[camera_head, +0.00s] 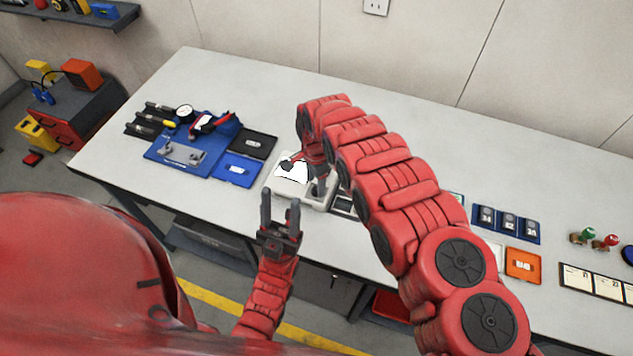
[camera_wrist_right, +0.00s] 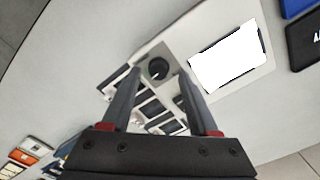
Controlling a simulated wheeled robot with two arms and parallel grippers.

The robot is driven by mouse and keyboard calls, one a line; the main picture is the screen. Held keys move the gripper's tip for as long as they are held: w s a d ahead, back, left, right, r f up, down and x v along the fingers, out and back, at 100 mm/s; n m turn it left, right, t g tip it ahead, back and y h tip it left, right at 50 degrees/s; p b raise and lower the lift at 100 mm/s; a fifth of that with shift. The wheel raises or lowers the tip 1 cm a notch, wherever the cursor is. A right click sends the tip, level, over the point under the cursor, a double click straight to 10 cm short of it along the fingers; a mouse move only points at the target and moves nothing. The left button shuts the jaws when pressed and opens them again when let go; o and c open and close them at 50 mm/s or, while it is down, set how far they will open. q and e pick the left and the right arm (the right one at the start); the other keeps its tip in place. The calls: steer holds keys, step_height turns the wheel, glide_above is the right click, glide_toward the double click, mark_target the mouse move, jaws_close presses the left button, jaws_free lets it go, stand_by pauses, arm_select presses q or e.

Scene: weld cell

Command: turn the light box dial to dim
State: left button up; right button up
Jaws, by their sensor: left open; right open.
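The light box (camera_head: 271,190) is a pale box with a glowing white panel on the table. In the right wrist view its lit panel (camera_wrist_right: 228,58) is at the upper right. The round black dial (camera_wrist_right: 158,68) sits on the box beside the panel and appears between my right fingertips; I cannot tell whether they touch it or read its setting. In the head view my right gripper (camera_head: 304,176) is over the box, open, and the dial is hidden. My left gripper (camera_head: 280,199) is open and empty at the box's near edge.
A blue mat (camera_head: 170,158) with tools and a black tray (camera_head: 253,143) lie left of the box. Numbered blue tiles (camera_head: 505,223), an orange tray (camera_head: 522,265) and green and red knobs (camera_head: 588,234) stand to the right. The table behind the box is clear.

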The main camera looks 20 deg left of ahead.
steer(key=shift+d+f, duration=0.15)
steer(key=shift+f, duration=0.65)
steer(key=shift+c, duration=0.3)
jaws_close()
